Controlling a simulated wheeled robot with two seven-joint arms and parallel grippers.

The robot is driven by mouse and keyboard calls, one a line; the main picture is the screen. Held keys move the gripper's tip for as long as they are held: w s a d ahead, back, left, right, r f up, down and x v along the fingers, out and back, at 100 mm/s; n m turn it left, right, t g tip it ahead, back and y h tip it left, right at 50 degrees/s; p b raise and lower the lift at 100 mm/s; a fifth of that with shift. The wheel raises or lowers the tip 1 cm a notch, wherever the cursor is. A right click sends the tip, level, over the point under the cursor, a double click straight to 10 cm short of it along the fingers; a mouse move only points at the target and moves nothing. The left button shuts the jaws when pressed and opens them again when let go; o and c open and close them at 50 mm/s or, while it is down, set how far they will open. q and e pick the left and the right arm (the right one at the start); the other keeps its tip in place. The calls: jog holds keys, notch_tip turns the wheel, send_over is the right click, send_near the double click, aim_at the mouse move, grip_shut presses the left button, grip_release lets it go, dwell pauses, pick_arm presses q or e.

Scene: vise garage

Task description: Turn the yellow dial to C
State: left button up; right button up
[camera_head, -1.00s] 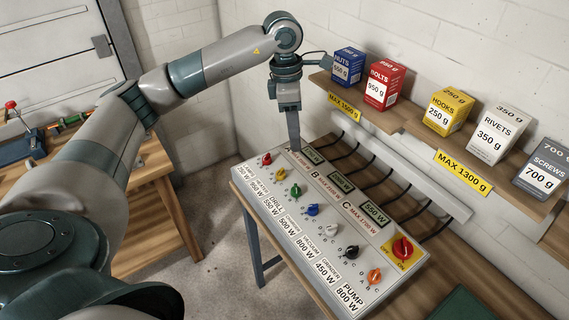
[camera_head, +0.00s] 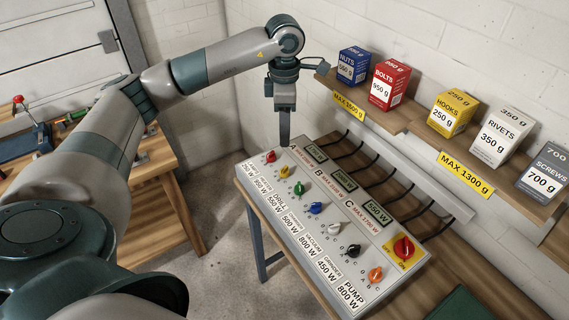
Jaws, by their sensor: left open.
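The yellow dial (camera_head: 284,171) is on the sloped control panel (camera_head: 330,205), second in the row, between the red dial (camera_head: 270,156) and the green dial (camera_head: 299,188). Letters A, B and C are printed by the dials; the yellow dial's setting is too small to read. My left gripper (camera_head: 285,142) points down above the panel's far end, just beyond the yellow dial and near the red one. Its fingers line up in this view, and it holds nothing visible. My right gripper is out of view.
Further dials in blue, white, black and orange (camera_head: 375,274) follow along the panel. A large red switch on a yellow plate (camera_head: 403,247) is at the near right. Shelves with labelled boxes (camera_head: 389,85) hang on the wall behind. A wooden workbench (camera_head: 160,165) stands left.

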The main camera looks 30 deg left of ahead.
aim_at(284, 168)
pick_arm(q)
notch_tip(284, 168, down, 13)
jog(key=p, duration=0.5)
jog(key=shift+r, duration=0.15)
jog(key=shift+f, duration=0.8)
grip_shut()
